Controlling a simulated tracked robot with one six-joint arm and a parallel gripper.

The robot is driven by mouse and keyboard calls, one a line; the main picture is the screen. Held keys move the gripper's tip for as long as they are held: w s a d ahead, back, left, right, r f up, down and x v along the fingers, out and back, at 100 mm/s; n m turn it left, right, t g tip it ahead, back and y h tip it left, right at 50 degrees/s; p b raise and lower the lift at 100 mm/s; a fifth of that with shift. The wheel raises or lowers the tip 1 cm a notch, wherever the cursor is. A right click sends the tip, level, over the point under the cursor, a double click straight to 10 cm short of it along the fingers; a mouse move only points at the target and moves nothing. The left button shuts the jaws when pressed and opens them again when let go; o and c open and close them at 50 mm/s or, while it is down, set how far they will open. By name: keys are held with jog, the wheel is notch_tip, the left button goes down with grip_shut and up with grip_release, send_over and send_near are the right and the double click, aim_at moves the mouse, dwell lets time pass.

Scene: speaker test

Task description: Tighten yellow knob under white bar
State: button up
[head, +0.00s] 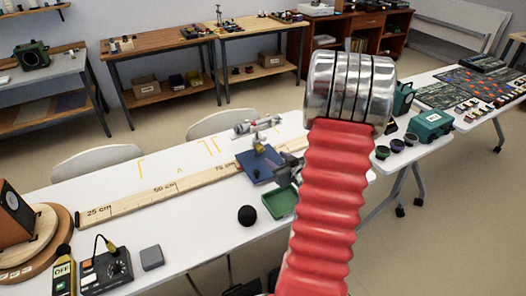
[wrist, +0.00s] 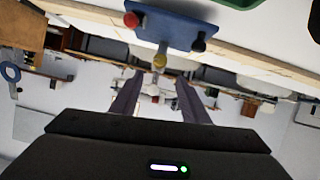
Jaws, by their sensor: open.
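In the head view a blue base plate (head: 258,167) lies by the long wooden ruler. A small stand rises from it with a yellowish piece (head: 257,138) under a pale, whitish bar (head: 256,123). The yellow knob (wrist: 160,61) appears just beyond and between my fingertips. My gripper (wrist: 159,82) is open and empty, its two dark fingers spread. In the head view my gripper is mostly hidden behind my red arm sleeve.
The wooden ruler (head: 150,194) runs along the white table (head: 205,225). A green tray (head: 280,203) and a black ball (head: 247,215) stand in front of the plate. A control box (head: 106,270) and grey block (head: 152,257) are at left.

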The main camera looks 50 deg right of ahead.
aim_at(263, 149)
jog(key=x, duration=1.3)
jog(key=shift+c, duration=0.3)
jog(key=c, duration=1)
jog(key=shift+m, duration=0.4)
jog(key=shift+s+d+m+t+y, duration=0.15)
jog(key=shift+m+t+y, duration=0.15)
jog(key=shift+m+y, duration=0.6)
jog(key=shift+d+f+m+t+y, duration=0.15)
jog(key=shift+m+t+y, duration=0.25)
jog(key=shift+m+y, duration=0.55)
jog(key=shift+m+h, duration=0.25)
jog(key=shift+m, duration=0.1)
